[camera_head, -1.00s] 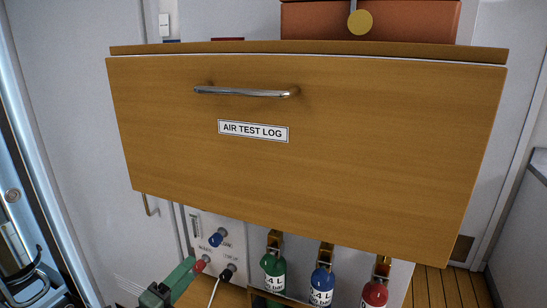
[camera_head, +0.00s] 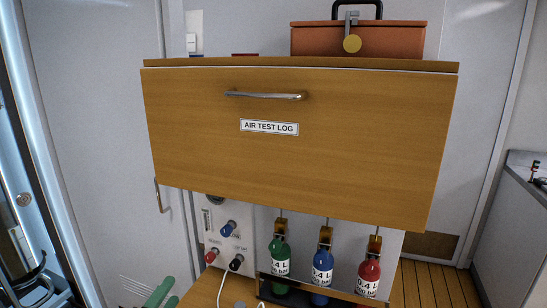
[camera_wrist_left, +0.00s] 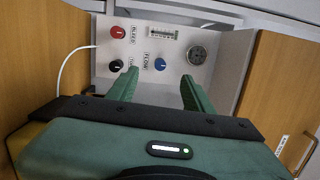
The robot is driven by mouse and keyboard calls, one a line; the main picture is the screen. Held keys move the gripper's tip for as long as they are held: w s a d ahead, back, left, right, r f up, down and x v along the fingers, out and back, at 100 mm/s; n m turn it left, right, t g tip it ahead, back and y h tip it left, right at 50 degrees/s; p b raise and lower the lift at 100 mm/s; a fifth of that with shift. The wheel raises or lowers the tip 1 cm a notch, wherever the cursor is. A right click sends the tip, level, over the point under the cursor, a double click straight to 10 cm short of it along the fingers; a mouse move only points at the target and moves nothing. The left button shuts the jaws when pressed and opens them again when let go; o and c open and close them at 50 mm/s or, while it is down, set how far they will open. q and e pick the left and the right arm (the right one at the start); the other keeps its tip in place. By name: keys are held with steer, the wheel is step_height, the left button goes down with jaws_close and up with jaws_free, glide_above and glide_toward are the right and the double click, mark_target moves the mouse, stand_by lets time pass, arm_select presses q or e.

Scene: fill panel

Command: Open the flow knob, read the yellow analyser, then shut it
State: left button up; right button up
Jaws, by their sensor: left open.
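The flow knob is blue (camera_head: 229,229) on a pale panel (camera_head: 222,215) below the wooden front. In the left wrist view the blue knob (camera_wrist_left: 160,64) sits beside the label FLOW. My left gripper (camera_wrist_left: 159,82) has green fingers that are apart and empty, and the blue knob appears between and beyond their tips, not visibly touched. In the head view only the green finger ends of this gripper (camera_head: 163,296) show at the bottom edge. I cannot make out a yellow analyser in either view. My right gripper is not in view.
Red (camera_head: 211,255) and black (camera_head: 236,262) knobs sit close below the blue one, with a white hose nearby. Green (camera_head: 279,258), blue (camera_head: 322,266) and red (camera_head: 369,275) cylinders stand to the right. The wooden AIR TEST LOG front (camera_head: 300,150) overhangs the panel.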

arm_select(q)
steer(key=s+a+f+n+g+y, duration=0.2)
steer(key=s+f+n+g+y, duration=0.4)
steer(key=s+f+n, duration=0.55)
steer(key=s+d+f+n+g+h, duration=0.1)
steer(key=s+d+f+n+g, duration=0.2)
steer(key=s, duration=0.7)
steer(key=s+d+f+n+g+h, duration=0.1)
steer(key=s+d+n+g, duration=0.3)
steer(key=s, duration=0.6)
step_height(320, 180, down, 25)
steer(key=s+g, duration=0.2)
steer(key=g, duration=0.1)
steer(key=s+a+f, duration=0.2)
steer(key=s+f, duration=0.6)
steer(key=s+a+f, duration=0.2)
steer(key=s+f, duration=0.7)
steer(key=shift+f+g, duration=0.3)
steer(key=shift+g, duration=0.1)
